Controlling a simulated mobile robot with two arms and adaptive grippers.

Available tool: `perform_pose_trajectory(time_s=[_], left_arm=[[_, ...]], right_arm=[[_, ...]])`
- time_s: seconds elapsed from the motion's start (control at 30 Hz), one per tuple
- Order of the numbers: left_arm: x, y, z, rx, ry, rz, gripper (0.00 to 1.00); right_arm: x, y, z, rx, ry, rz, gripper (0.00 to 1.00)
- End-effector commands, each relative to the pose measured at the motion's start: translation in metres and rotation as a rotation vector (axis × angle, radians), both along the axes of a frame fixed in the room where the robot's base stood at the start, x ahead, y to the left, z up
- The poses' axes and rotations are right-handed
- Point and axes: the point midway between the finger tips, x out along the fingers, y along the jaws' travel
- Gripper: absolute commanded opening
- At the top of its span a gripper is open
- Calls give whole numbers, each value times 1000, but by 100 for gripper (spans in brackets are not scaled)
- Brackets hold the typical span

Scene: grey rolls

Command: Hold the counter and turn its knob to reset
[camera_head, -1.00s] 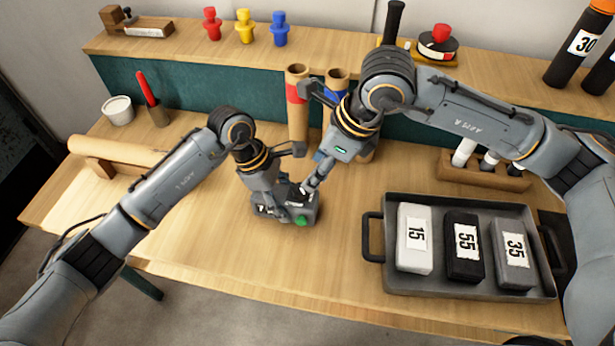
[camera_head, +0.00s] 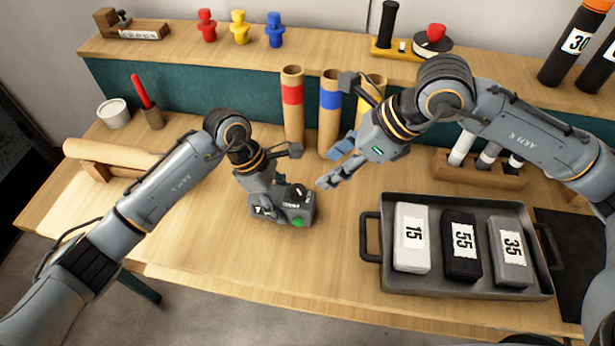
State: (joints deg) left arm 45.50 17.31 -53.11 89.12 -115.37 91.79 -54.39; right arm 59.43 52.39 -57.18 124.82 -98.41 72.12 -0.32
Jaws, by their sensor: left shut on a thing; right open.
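The counter (camera_head: 302,211) is a small dark grey box on the table, left of centre, with a green button on its front. Its black knob (camera_head: 298,191) shows at the top right of the box. My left gripper (camera_head: 268,208) is shut on the counter's left part and covers some of it. My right gripper (camera_head: 333,172) is open and empty, to the right of the counter and a little further back, apart from the knob. The small display on the counter is too small to read.
A grey tray (camera_head: 372,262) with blocks marked 15, 55 and 35 stands at the right. Cardboard tubes with red (camera_head: 292,118), blue (camera_head: 330,122) and yellow bands stand behind the counter. A brown roll (camera_head: 105,153) lies at the left. The table front is clear.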

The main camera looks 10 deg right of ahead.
Motion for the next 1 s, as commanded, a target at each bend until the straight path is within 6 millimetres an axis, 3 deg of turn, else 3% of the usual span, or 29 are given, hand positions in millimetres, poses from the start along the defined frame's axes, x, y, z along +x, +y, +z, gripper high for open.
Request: perform_pose_trajectory(time_s=[0.2,0.37,1.0], left_arm=[[0,0,-1,0,1,1,8],[0,0,-1,0,1,1,8],[0,0,0,0,0,1,8]], right_arm=[[-10,-20,-10,126,-79,-12,54],[-10,-21,-13,156,-109,-12,54],[20,48,-87,157,-110,-12,54]])
